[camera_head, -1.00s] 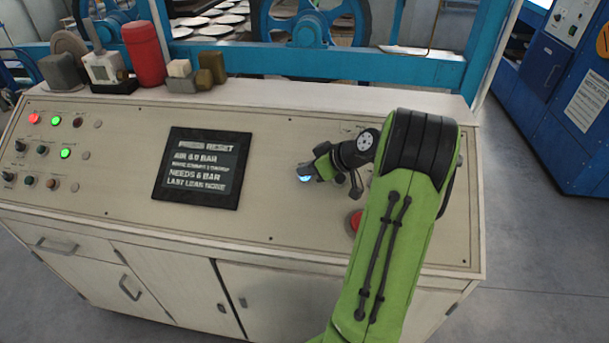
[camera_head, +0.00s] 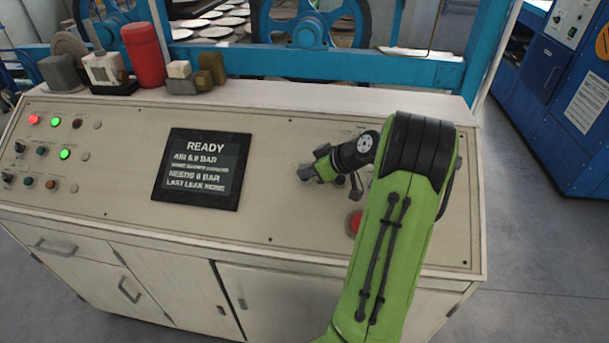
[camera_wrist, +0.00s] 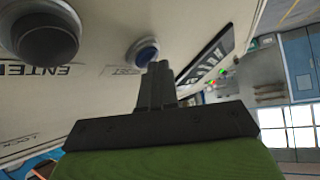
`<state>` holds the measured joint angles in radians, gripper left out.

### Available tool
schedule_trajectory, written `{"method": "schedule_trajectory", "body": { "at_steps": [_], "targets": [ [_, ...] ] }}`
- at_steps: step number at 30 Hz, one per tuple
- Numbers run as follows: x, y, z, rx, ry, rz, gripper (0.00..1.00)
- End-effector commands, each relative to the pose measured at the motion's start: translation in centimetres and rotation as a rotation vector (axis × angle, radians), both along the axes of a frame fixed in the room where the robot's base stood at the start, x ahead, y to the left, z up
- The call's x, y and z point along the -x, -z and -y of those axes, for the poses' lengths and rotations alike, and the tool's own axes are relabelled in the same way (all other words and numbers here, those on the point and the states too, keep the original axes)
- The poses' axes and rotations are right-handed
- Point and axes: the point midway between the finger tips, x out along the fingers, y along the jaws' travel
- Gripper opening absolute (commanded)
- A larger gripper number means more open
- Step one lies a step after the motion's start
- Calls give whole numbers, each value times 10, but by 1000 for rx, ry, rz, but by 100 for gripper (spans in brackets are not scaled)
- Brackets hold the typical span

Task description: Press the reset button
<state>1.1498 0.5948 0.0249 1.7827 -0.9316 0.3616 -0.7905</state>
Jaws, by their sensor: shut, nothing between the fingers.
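The reset button shows in the wrist view as a blue cap (camera_wrist: 146,55) in a light round collar, with partly hidden lettering beside it. In the head view the button is hidden behind my gripper. My gripper (camera_head: 305,172) is shut and empty, low over the panel right of the display. In the wrist view its closed fingertips (camera_wrist: 159,68) are at the blue cap's lower edge; I cannot tell whether they touch it. The display (camera_head: 203,168) reads "READY", with lines on air pressure and last leak below.
A dark round button (camera_wrist: 45,35) marked "ENTE..." sits beside the blue one. A red button (camera_head: 355,222) is partly behind my arm. Small knobs and lit lamps (camera_head: 64,154) are at the panel's left. A red cylinder (camera_head: 144,54) and small blocks stand on the back ledge.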

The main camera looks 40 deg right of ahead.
Motion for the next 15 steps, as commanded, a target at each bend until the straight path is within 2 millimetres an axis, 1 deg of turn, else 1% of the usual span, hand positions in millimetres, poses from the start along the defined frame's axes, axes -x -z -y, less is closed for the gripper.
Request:
{"method": "schedule_trajectory", "body": {
  "at_steps": [8, 15],
  "targets": [
    [0, 0, 0, 0, 1, -2, 0],
    [4, -10, -4, 0, 1, -1, 0]
  ]
}}
